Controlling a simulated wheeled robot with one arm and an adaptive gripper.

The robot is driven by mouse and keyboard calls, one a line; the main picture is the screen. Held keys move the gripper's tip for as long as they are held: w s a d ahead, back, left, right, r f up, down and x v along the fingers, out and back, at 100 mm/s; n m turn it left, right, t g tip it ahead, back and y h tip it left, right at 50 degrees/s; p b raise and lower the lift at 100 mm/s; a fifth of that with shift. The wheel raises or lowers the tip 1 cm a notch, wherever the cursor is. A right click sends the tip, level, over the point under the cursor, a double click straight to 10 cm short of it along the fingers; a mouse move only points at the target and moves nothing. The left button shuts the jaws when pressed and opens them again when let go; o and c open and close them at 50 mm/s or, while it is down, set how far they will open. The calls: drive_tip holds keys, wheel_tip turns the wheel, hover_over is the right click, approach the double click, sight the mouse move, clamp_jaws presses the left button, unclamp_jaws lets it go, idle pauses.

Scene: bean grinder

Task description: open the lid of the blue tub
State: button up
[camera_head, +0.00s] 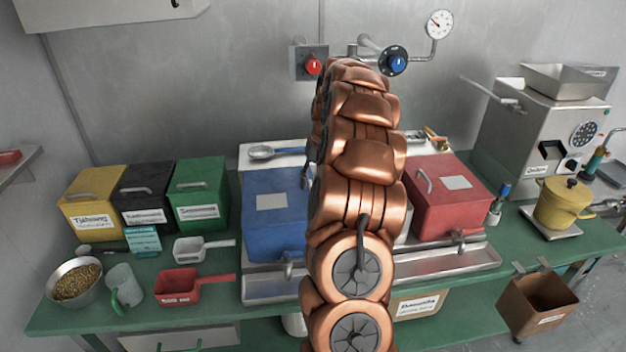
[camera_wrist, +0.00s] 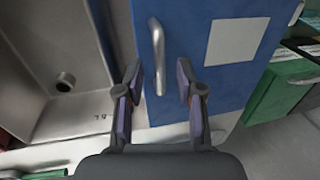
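The blue tub (camera_head: 268,222) stands on the bench, just left of my arm, which covers its right part in the head view. Its blue lid (camera_wrist: 190,25) looks closed and carries a pale label. In the wrist view a curved metal handle (camera_wrist: 157,55) sits on the lid. My gripper (camera_wrist: 160,78) is open over the lid, one finger on each side of the handle's near end, with gaps showing on both sides. Whether the fingertips are level with the handle is hard to tell.
A red tub (camera_head: 450,200) stands right of my arm. Yellow (camera_head: 85,205), black (camera_head: 142,195) and green (camera_head: 200,200) bins stand to the left. A red scoop (camera_head: 178,288) and white scoop (camera_head: 190,249) lie in front of them. A metal trough (camera_wrist: 60,70) borders the blue tub.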

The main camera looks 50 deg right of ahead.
drive_tip(key=shift+c, duration=0.2)
clamp_jaws()
idle(0.6)
